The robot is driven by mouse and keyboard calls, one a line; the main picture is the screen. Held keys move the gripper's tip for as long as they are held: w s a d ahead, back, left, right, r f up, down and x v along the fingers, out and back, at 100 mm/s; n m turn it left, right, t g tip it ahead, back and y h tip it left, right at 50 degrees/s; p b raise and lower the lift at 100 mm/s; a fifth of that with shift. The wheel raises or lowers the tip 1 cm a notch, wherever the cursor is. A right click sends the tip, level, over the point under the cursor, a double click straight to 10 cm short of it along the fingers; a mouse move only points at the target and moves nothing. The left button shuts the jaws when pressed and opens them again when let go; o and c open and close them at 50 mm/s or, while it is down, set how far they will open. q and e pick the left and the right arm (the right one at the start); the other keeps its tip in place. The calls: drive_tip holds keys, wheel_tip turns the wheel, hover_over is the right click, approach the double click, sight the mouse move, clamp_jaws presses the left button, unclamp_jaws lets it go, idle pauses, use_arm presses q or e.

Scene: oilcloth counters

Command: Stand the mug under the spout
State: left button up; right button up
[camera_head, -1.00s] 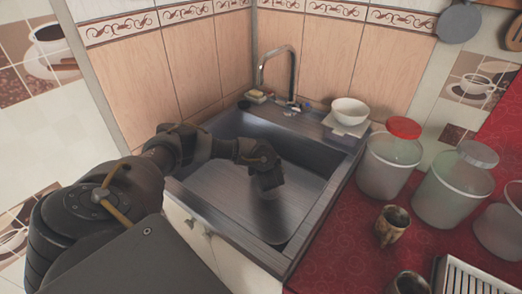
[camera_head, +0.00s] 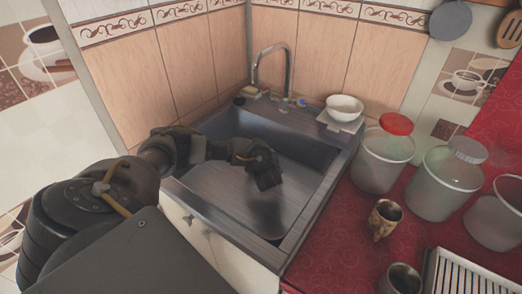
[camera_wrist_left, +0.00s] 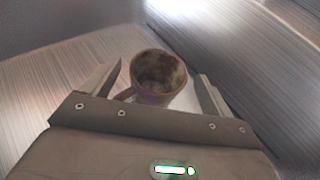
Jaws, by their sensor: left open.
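A brown, worn-looking mug (camera_wrist_left: 158,78) stands upright on the sink's metal floor in the left wrist view, its handle toward the lower left. My left gripper (camera_wrist_left: 158,90) is open, with one finger on each side of the mug; I cannot tell whether they touch it. In the head view my left gripper (camera_head: 268,182) reaches down into the sink (camera_head: 210,190), and this mug is hidden there. The tap's curved spout (camera_head: 272,60) rises at the back of the sink, beyond my gripper. My right gripper is not in view.
A white bowl (camera_head: 345,107), lidded jars (camera_head: 382,155) and a slatted rack (camera_head: 465,275) are also there. The sink walls surround my gripper.

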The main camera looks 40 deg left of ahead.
use_arm(q)
drive_tip(key=p+v, duration=0.3)
drive_tip(key=v, duration=0.7)
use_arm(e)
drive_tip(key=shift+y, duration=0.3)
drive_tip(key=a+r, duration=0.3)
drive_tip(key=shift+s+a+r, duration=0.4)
